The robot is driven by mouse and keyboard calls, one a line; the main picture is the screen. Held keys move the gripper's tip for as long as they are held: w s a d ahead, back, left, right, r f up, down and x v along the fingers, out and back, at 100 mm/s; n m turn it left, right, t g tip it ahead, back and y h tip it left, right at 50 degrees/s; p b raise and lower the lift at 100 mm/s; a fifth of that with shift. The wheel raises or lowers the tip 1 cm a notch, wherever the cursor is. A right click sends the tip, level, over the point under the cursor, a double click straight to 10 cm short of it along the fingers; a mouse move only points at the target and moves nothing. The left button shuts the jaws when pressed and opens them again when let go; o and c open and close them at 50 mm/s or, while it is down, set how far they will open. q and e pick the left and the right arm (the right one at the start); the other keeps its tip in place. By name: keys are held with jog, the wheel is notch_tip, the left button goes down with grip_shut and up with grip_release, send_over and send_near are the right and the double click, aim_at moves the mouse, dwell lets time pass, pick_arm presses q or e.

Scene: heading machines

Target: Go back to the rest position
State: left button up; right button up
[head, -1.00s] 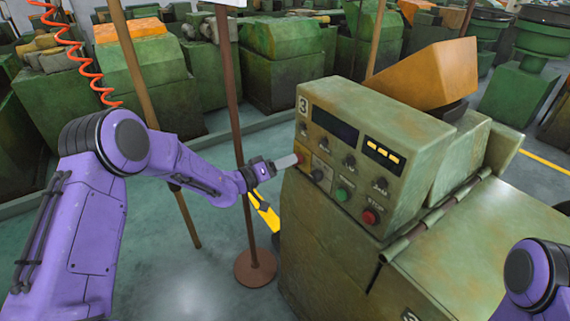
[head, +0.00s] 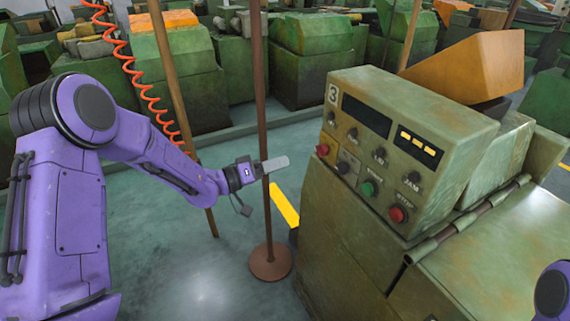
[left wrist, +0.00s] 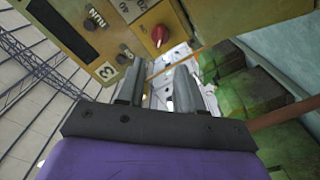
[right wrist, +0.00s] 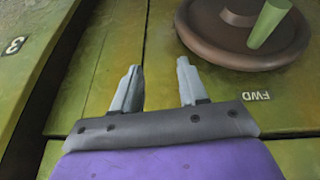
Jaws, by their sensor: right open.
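My left gripper (head: 275,163) reaches in from the left, level with the machine's control panel. A clear gap lies between its tips and the panel's red knob (head: 323,149). In the left wrist view the gripper (left wrist: 158,75) has its two fingers apart with nothing between them, and the red knob (left wrist: 160,36) shows above the tips. My right gripper (right wrist: 160,68) shows only in its wrist view, open and empty over a green-yellow surface marked FWD. In the head view only a purple piece of my right arm shows at the lower right edge.
The green machine (head: 345,220) marked 3 fills the right side. A brown post (head: 258,110) on a round base (head: 270,262) stands just behind my left gripper. An orange coiled hose (head: 140,85) hangs behind my left arm. A brown wheel (right wrist: 215,45) lies near my right fingers.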

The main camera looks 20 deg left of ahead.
dwell(0.4)
pick_arm(q)
jog(key=s+a+f+n+g+y+b, duration=0.1)
jog(key=s+a+f+n+y, duration=0.15)
jog(key=s+f+y, duration=0.55)
jog(key=s+a+f+n+g+y+b, duration=0.1)
jog(key=s+f+n+g+y, duration=0.15)
jog(key=f, duration=1.05)
jog(key=s+f+g+y+b, duration=0.1)
jog(key=s+f+g, duration=0.1)
jog(key=s+f, duration=0.3)
jog(key=s+f+g+y+b, duration=0.1)
jog(key=s+f+g, duration=0.2)
jog(key=s, duration=0.9)
jog(key=s+f+g+y+b, duration=0.1)
jog(key=s+f+g+y, duration=0.1)
jog(key=s+f, duration=0.6)
jog(key=shift+s+d+f, duration=0.15)
jog(key=shift+s, duration=0.45)
